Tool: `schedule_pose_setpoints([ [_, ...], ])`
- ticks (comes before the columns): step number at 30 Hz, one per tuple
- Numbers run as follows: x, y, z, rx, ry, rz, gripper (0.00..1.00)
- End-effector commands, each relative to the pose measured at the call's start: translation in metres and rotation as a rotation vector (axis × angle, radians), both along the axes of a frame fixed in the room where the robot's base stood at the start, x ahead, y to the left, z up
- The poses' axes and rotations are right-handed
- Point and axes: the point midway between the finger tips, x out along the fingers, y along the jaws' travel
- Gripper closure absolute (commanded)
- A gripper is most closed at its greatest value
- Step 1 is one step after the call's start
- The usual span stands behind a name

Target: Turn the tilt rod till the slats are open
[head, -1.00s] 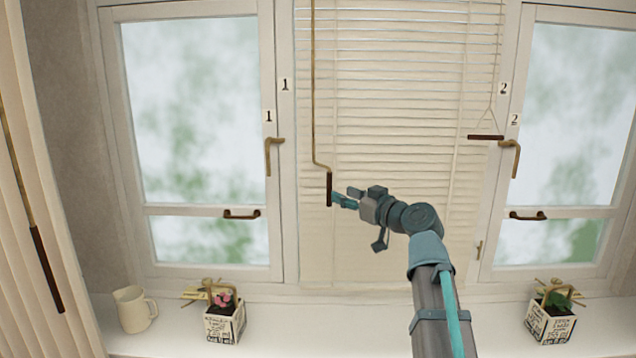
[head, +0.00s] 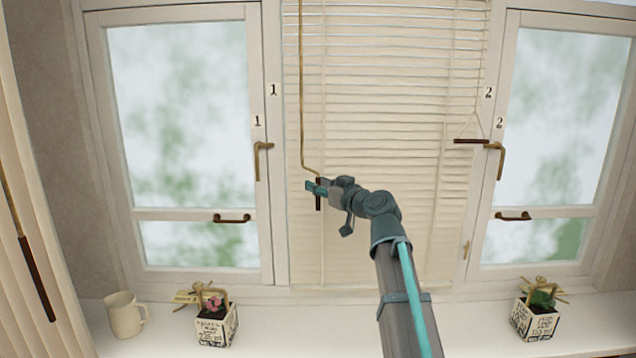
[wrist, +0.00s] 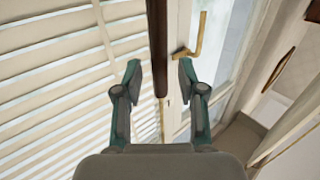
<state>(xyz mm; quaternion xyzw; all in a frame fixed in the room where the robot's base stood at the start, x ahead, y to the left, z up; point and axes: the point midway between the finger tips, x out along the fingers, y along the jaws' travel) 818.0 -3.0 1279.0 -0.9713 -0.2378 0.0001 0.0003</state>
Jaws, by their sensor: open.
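The tilt rod (head: 301,90) is a thin brass rod hanging in front of the blind, with a cranked lower end and a dark brown handle (head: 318,203). The blind (head: 390,140) is cream, with its slats mostly lying flat and overlapping in the middle and lower part. Gaps show between the slats near the top. My gripper (head: 316,188) is at the handle. In the wrist view, the brown handle (wrist: 158,50) runs down between the two spread fingers of my gripper (wrist: 160,85). The fingers stand apart from it on both sides.
Windows with brass latches (head: 260,160) flank the blind. A pull cord with a dark bar (head: 471,141) hangs at the blind's right. On the sill (head: 290,325) stand a cream jug (head: 123,314) and two planters (head: 216,327) (head: 535,318). Another dark-handled rod (head: 37,280) hangs at far left.

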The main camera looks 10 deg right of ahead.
Motion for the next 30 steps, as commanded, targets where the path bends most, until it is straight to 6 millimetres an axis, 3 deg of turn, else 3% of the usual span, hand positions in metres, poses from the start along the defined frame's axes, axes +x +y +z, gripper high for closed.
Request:
schedule_pose_setpoints([
  [11,0.0063,0.0034,-0.0006,-0.001,0.0,0.0,0.6],
  [13,0.0062,0.0033,-0.0005,-0.001,0.0,0.0,0.67],
  [19,0.0061,0.0033,-0.0004,-0.001,0.0,0.0,1.0],
  [30,0.0059,0.0035,-0.0002,-0.001,0.0,-0.001,1.0],
])
